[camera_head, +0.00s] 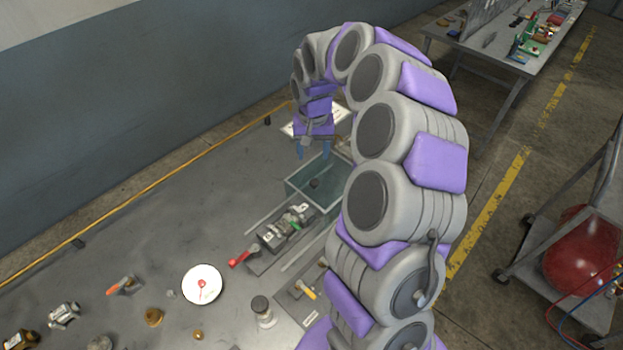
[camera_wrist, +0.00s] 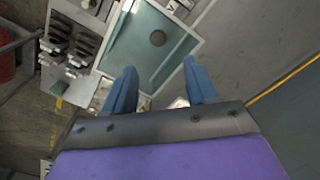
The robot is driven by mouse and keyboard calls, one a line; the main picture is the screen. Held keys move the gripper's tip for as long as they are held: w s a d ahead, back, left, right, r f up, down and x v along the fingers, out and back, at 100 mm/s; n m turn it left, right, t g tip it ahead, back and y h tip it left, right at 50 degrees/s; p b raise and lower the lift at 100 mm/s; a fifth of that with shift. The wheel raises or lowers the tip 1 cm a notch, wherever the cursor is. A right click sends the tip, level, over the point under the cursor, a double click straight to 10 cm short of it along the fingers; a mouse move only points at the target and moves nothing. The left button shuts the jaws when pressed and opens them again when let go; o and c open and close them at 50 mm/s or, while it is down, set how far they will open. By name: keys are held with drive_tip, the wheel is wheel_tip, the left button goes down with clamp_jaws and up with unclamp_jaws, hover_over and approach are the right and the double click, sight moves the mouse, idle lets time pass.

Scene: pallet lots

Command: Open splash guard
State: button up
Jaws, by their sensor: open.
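My gripper (camera_head: 313,152) points down above the guard's far side, open and empty. Its two blue fingers also show in the wrist view (camera_wrist: 160,72), apart from the knob. My arm hides the guard's right side in the head view.
A grey vise-like device (camera_head: 285,228) with a red handle (camera_head: 239,258) stands in front of the guard, between pale rails. A white dial (camera_head: 202,284) and several small parts lie to the left. The table's left middle is clear. A cart with a red tank (camera_head: 585,250) stands right.

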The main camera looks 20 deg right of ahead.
sight(314, 181)
drive_tip(key=f, duration=0.7)
drive_tip(key=f+b, duration=0.1)
drive_tip(key=f, duration=0.2)
drive_tip(key=shift+s+d+f, duration=0.1)
drive_tip(key=shift+d+f, duration=0.25)
drive_tip(key=shift+f, duration=0.05)
drive_tip(key=shift+a+f, duration=0.2)
drive_tip(key=shift+f, duration=0.35)
drive_tip(key=shift+c, duration=0.3)
clamp_jaws()
